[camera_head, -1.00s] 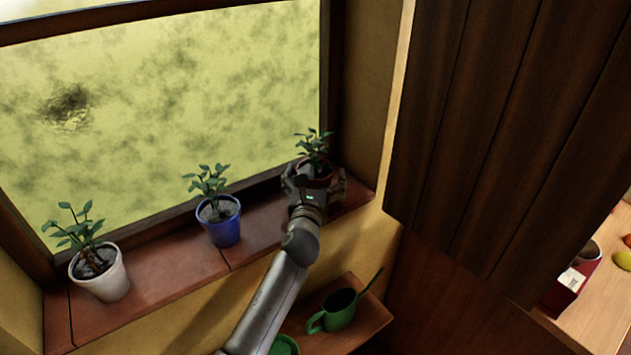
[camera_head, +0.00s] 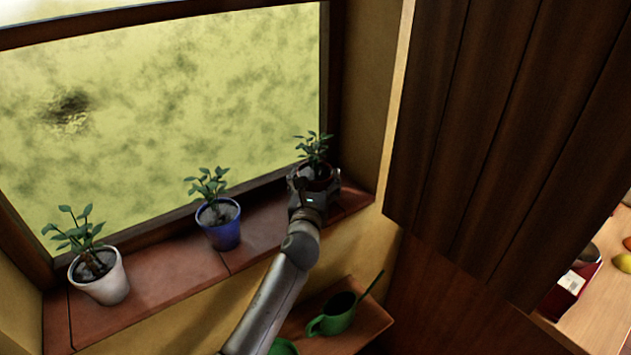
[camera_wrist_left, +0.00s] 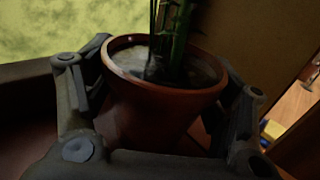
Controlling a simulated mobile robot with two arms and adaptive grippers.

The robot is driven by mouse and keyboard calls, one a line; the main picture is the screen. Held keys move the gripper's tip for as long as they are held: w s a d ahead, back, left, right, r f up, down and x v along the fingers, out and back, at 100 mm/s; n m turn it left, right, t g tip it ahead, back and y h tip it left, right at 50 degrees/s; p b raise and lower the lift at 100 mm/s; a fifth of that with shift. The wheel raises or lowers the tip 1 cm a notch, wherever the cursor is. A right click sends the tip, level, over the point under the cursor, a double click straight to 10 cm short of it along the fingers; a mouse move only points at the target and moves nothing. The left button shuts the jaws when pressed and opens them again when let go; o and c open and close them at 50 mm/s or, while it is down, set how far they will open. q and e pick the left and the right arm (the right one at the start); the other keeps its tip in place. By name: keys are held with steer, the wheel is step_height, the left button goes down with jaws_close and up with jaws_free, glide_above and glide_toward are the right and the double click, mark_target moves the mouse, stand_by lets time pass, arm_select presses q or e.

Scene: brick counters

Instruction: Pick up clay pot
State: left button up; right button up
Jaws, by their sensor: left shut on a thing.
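The clay pot (camera_head: 319,184) is reddish brown, holds a green leafy plant, and stands upright at the right end of the window sill. My left gripper (camera_head: 315,176) is around it, with its arm reaching up from below. In the left wrist view the clay pot (camera_wrist_left: 160,105) fills the middle, with soil and stems inside. The left gripper (camera_wrist_left: 160,110) has a finger on each side and is shut on the pot. The pot's base is hidden, so I cannot tell whether it touches the sill. My right gripper is not in view.
A blue pot (camera_head: 222,232) and a white pot (camera_head: 104,283), both with plants, stand farther left on the brick sill (camera_head: 170,268). A dark wooden panel (camera_head: 500,130) hangs at the right.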

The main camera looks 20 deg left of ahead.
mark_target(315, 167)
arm_select(q)
steer(key=shift+r, duration=0.6)
step_height(315, 167, up, 2)
steer(key=shift+r, duration=0.1)
steer(key=s+d+r, duration=0.2)
steer(key=s+r, duration=0.7)
steer(key=s, duration=0.4)
steer(key=w+f, duration=0.3)
steer(key=w, duration=0.1)
steer(key=w+a+f+b, duration=0.1)
steer(key=w+f, duration=0.3)
steer(key=w+a+f+b, duration=0.1)
steer(key=w+f, duration=0.3)
steer(key=shift+w, duration=0.35)
steer(key=shift+w+f+h, duration=0.15)
steer(key=shift+h, duration=0.15)
steer(key=shift+a+m+h+p, duration=0.1)
steer(key=shift+m+h+p, duration=1)
steer(key=shift+h, duration=0.4)
steer(key=shift+f+b, duration=0.35)
steer(key=shift+f, duration=0.1)
